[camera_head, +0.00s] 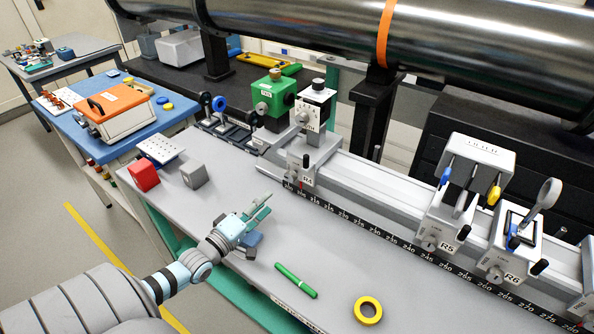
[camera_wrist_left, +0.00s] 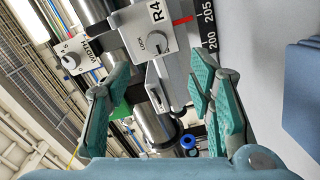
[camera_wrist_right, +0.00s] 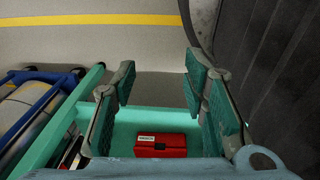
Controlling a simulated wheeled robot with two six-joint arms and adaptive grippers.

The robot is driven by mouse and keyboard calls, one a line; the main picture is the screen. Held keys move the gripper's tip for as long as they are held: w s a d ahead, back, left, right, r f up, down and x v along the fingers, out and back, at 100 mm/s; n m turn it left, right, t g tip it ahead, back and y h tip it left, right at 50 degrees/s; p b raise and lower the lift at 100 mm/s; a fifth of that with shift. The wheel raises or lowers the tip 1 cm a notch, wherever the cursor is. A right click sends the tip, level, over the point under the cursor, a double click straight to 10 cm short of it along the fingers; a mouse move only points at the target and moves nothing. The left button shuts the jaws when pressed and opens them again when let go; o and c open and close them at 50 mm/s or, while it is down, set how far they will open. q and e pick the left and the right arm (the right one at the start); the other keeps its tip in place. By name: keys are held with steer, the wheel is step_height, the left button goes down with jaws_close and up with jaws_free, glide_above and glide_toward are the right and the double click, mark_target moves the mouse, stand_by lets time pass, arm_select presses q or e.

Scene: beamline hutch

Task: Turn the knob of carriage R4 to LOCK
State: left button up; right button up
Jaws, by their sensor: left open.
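Carriage R4 (camera_head: 314,155) sits on the rail at the middle of the head view, with its R4 label facing the bench front. Its small round grey knob (camera_wrist_left: 158,42) shows in the left wrist view, beside the word LOCK; the pointer's exact setting is too small to tell. My left gripper (camera_head: 262,206) is over the bench in front of the carriage, open and empty. In the left wrist view the knob lies beyond the open fingers (camera_wrist_left: 160,78), apart from them. My right gripper (camera_wrist_right: 158,82) is open and empty, outside the head view.
Carriages R5 (camera_head: 447,225) and R6 (camera_head: 512,248) stand farther right on the rail. A red block (camera_head: 144,176), a grey block (camera_head: 194,174), a green marker (camera_head: 296,280) and a yellow ring (camera_head: 368,310) lie on the bench. A red box (camera_wrist_right: 160,146) is below my right gripper.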

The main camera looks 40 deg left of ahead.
mark_target(288, 177)
arm_select(q)
steer(key=w+b, duration=0.6)
steer(key=shift+w+a, duration=0.2)
steer(key=shift+a, duration=0.1)
steer(key=w+b, duration=0.2)
steer(key=b, duration=0.1)
steer(key=w+b, duration=0.3)
steer(key=shift+w+f, duration=0.2)
steer(key=shift+w, duration=0.05)
steer(key=shift+w+r+b, duration=0.15)
steer(key=shift+r+b, duration=0.05)
steer(key=shift+b, duration=0.2)
steer(key=shift+w+r, duration=0.1)
steer(key=shift+r, duration=0.15)
arm_select(e)
step_height(288, 177, down, 13)
steer(key=s, duration=0.1)
steer(key=shift+s, duration=0.35)
steer(key=shift+a, duration=0.1)
arm_select(q)
jaws_close()
